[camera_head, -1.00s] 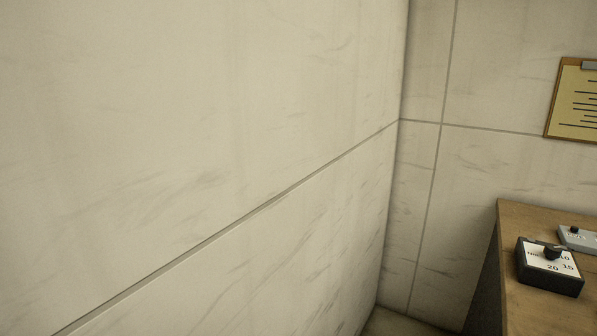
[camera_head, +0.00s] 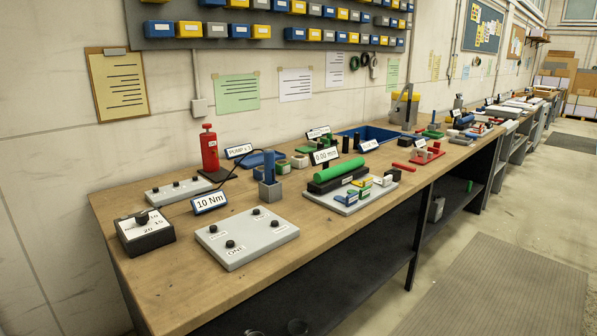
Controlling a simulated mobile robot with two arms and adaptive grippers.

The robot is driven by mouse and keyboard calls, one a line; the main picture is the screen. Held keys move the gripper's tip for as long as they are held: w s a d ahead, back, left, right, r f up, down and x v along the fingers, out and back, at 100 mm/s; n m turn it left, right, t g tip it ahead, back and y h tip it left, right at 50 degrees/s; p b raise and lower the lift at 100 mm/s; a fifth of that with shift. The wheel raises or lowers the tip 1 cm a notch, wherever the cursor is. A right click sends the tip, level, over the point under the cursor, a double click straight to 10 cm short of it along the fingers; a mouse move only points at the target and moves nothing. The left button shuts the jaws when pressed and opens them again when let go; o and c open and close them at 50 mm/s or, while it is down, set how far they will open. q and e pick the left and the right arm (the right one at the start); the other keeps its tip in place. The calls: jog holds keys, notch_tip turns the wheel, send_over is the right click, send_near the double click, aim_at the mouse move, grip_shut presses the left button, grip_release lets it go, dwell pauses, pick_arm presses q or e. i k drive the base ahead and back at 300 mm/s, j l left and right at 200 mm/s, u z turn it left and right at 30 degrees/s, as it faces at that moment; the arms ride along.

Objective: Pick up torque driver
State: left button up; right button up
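A tool with an upright blue handle (camera_head: 269,165) stands in a small grey block holder (camera_head: 270,190) on the near part of the wooden bench (camera_head: 180,275). It looks like the torque driver. A small sign reading "10 Nm" (camera_head: 210,202) stands just left of the holder. A black box with a dial and a white scale plate (camera_head: 146,231) sits at the bench's left end. Neither gripper can be made out. Small dark shapes at the bottom edge are too unclear to name.
A grey plate with black knobs (camera_head: 247,236) lies in front of the holder. A red bottle-like pump (camera_head: 209,150) stands behind it, and a grey panel with a green roller (camera_head: 338,170) to its right. Open floor (camera_head: 490,250) lies right of the bench.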

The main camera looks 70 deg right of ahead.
aim_at(269, 154)
jog(key=z, duration=1.95)
jog(key=l, duration=0.1)
